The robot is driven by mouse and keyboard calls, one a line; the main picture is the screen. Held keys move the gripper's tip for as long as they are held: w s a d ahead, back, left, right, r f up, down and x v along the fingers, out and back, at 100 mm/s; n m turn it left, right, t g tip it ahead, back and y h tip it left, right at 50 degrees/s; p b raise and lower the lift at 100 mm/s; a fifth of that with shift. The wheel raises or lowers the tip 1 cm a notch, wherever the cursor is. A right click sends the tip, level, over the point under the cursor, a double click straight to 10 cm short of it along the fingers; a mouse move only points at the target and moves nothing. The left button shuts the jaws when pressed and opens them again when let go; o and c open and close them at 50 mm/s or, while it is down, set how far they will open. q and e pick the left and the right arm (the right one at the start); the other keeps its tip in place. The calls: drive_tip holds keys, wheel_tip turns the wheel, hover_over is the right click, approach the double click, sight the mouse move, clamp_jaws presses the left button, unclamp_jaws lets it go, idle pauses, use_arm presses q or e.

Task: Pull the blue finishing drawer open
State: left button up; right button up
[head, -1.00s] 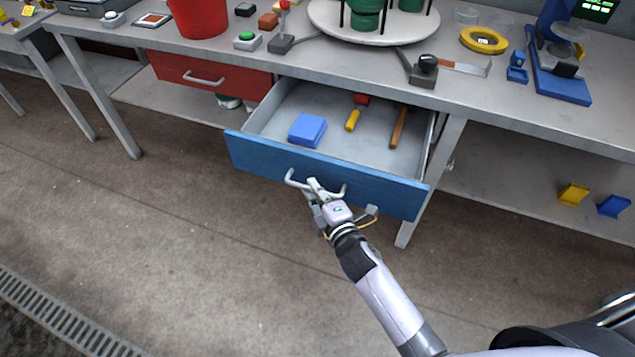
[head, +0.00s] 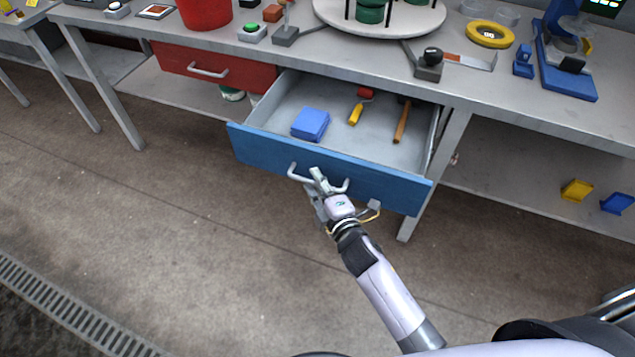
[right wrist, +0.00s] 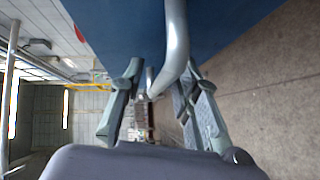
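The blue finishing drawer (head: 260,152) is pulled well out from under the bench in the head view. Its grey inside shows a blue block (head: 310,124), a yellow-handled tool (head: 355,114) and a wooden-handled tool (head: 402,122). My right gripper (head: 316,184) is at the drawer's metal handle (head: 299,176). In the right wrist view the handle (right wrist: 176,45) runs between the two fingers (right wrist: 160,75), which stand apart with a gap beside the bar. The blue drawer front (right wrist: 120,30) is just ahead. My left gripper is not in view.
A closed red drawer (head: 230,75) is to the left. The bench top (head: 385,60) holds a red bucket (head: 205,12), a round white turntable (head: 420,25) and a blue stand (head: 568,80). A bench leg (head: 430,180) is close right of the drawer. The floor in front is clear.

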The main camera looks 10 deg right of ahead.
drive_tip(key=v, duration=1.2)
drive_tip(key=s+d+f+m+g+h+p, duration=0.15)
drive_tip(key=s+f+m+g, duration=0.35)
drive_tip(key=f, duration=0.9)
drive_tip(key=s+d+f+m+g+h+p, duration=0.1)
drive_tip(key=s+d+f+m+g, duration=0.35)
drive_tip(key=f, duration=1.05)
drive_tip(key=s+d+f+m+g, duration=0.1)
drive_tip(key=s+f, duration=0.3)
drive_tip(key=s, duration=0.4)
drive_tip(key=s+d+f+m+g+p, duration=0.1)
drive_tip(key=s+f+m+g, duration=0.1)
drive_tip(key=s, duration=0.7)
drive_tip(key=s+d+f+m+g, duration=0.2)
drive_tip(key=s+f+m, duration=0.1)
drive_tip(key=s+f, duration=0.3)
drive_tip(key=shift+s+f+m+h, duration=0.35)
drive_tip(key=shift+s+f+h, duration=0.1)
drive_tip(key=shift+s, duration=0.8)
